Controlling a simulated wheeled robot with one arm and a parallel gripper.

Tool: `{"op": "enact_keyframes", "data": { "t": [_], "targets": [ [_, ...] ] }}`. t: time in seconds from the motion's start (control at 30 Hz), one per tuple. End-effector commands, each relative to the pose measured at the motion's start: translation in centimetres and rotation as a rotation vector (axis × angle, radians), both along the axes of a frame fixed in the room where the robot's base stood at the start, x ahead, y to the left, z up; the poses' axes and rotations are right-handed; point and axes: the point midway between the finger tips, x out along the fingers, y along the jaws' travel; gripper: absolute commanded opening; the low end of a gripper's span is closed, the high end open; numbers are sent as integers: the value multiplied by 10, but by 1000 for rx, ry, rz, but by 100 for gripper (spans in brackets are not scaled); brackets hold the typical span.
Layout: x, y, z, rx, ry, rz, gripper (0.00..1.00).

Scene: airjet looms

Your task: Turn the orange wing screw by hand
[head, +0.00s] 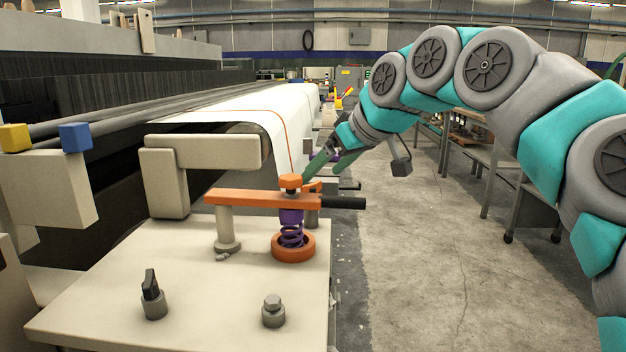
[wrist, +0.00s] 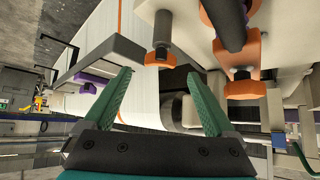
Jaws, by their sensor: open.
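My gripper (head: 319,163) is open and empty, its green fingers pointing down-left behind the orange lever in the head view. The wrist view shows both fingers spread (wrist: 162,73). A small orange screw head (wrist: 160,58) on a dark stem shows between and just beyond the fingertips, with no visible contact. It seems to be the wing screw, but its wings cannot be made out. In the head view, an orange piece (head: 313,187) partly hidden behind the lever may be the same screw. Another orange knob (wrist: 243,87) is right of the fingers in the wrist view.
The orange lever (head: 245,197) with a black handle (head: 343,202) stands over a purple spring (head: 291,232) and orange ring (head: 293,249), close to my gripper. The concrete aisle (head: 420,270) is clear.

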Motion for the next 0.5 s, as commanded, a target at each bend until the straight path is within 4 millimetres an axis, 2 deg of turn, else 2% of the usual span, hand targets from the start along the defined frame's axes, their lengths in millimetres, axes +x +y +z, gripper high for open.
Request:
{"op": "enact_keyframes", "data": {
  "t": [0.23,0.5],
  "targets": [
    [18,19,-27,-2,4,3,90],
    [22,22,-32,-1,1,1,90]
  ]
}}
